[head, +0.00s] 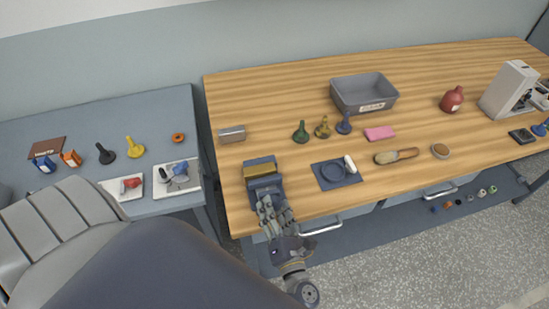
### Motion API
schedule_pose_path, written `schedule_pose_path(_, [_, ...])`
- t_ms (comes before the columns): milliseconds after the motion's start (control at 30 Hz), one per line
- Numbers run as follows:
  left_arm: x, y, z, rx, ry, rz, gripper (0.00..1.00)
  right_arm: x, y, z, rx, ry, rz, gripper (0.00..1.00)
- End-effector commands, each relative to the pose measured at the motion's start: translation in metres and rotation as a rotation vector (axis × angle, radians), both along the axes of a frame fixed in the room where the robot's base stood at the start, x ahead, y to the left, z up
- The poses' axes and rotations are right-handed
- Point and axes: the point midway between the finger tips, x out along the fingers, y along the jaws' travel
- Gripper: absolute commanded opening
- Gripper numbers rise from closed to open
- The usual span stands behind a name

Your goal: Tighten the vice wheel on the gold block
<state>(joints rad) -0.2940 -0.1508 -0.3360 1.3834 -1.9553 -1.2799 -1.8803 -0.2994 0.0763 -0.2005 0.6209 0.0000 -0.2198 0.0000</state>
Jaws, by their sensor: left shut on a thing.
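The blue-grey vice (262,161) stands near the left front edge of the wooden bench. The gold block (260,171) sits between its jaws; I cannot tell whether any gap is left beside it. My left gripper (266,203) is at the near side of the vice, at the bench's front edge, shut on what appears to be the vice wheel. The fingers hide the wheel, so its turn cannot be seen. My right gripper is not in view.
A metal block (232,134) lies behind the vice. A dark blue mat (325,185) with a white-handled item lies to its right. Bobbin-shaped pieces (301,132), a grey tray (396,92) and a brush (396,156) stand farther off. A blue-grey table (95,100) is at left.

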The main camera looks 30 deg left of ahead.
Motion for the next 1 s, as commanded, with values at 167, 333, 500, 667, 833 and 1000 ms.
schedule_pose_path(167, [0.001, 0.001, 0.005, 0.103, 0.117, 0.002, 0.24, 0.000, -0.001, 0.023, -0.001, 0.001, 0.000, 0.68])
schedule_pose_path(333, [0.001, 0.001, 0.003, 0.186, 0.213, 0.003, 0.24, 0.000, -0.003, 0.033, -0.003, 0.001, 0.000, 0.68])
schedule_pose_path(500, [0.001, 0.001, 0.002, 0.247, 0.284, 0.004, 0.24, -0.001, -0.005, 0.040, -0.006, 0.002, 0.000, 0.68])
schedule_pose_path(667, [0.001, 0.001, 0.001, 0.283, 0.327, 0.003, 0.24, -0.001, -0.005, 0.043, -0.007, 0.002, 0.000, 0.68])
schedule_pose_path(833, [0.001, 0.001, 0.000, 0.295, 0.340, 0.002, 0.23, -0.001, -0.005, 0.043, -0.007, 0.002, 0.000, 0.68])
schedule_pose_path(1000, [0.001, 0.000, 0.000, 0.294, 0.338, 0.002, 0.23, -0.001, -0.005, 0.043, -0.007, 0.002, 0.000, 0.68])
